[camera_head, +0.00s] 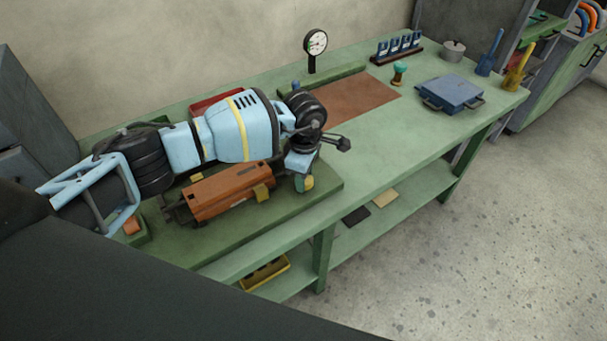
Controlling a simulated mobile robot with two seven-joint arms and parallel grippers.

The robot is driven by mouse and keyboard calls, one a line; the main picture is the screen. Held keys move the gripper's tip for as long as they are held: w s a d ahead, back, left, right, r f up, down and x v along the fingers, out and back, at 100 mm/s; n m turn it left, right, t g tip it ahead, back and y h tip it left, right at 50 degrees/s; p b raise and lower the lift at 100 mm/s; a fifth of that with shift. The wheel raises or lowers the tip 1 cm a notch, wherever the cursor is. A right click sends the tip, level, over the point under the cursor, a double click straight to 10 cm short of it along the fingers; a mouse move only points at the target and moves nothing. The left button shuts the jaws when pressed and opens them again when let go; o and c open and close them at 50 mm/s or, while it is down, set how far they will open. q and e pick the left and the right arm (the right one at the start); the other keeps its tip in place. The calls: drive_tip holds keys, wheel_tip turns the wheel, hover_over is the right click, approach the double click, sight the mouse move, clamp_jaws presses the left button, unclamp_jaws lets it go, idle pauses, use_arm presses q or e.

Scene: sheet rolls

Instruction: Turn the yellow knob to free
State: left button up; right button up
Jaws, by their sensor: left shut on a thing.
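The sheet rolls, with an orange-brown body (228,191), lie on a green base plate (215,242) on the bench. My left arm, light blue and black, reaches over them from the left. My left gripper (303,179) points down at the right end of the rolls and is shut on the yellow knob (309,182). Only a small part of the knob shows beside the fingers, and its setting cannot be read. My right gripper is not in view.
A dial gauge (316,42) stands at the bench's back. A brown mat (358,102) lies right of the rolls. Farther right are a blue box (451,92), a pot (453,50) and a blue rack (398,45). The bench front (395,140) is clear.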

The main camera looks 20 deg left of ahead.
use_arm(q)
drive_tip(key=n, duration=0.3)
drive_tip(key=shift+r+n+p, duration=0.1)
drive_tip(key=shift+n+p, duration=0.2)
drive_tip(key=shift+p, duration=0.1)
idle(0.4)
drive_tip(key=o, duration=1)
drive_tip(key=shift+r, duration=3.85)
